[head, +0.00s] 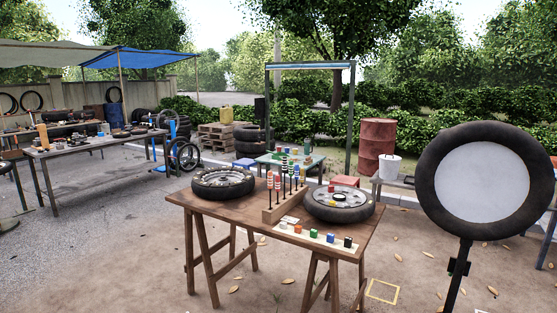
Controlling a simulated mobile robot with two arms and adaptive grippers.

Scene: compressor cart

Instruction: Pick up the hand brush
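I cannot make out a hand brush in the head view. Small items on the far workbench (90,146) at the left are too small to tell apart, so a brush among them cannot be confirmed. Neither of my grippers is in view.
A wooden trestle table (235,222) stands in front with two tyres (223,182) (338,204), a peg rack (282,206) and coloured blocks (314,235). A tyre-framed round sign (437,178) on a post stands at right. Open ground lies at left.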

